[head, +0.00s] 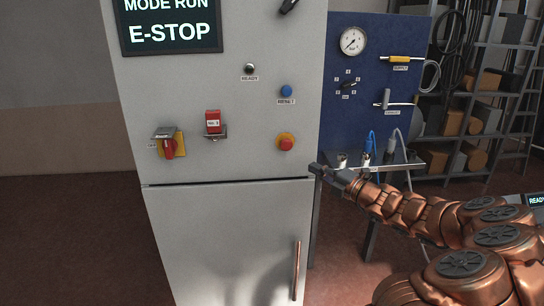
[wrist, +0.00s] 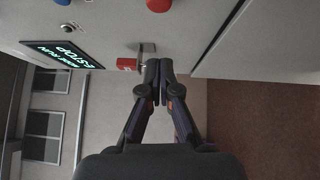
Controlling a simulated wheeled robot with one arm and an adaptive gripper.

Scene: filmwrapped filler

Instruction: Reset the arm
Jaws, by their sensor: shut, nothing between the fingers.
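The grey cabinet (head: 225,100) bears a display (head: 170,25) reading "MODE RUN E-STOP". My gripper (head: 318,169) is shut and empty, right of the cabinet in the head view. In the wrist view its fingertips (wrist: 159,66) meet.
A blue panel (head: 365,80) with a gauge and hoses stands at right, with a small metal shelf (head: 385,163) below. The cabinet door has a copper handle (head: 297,270). The floor at left is clear.

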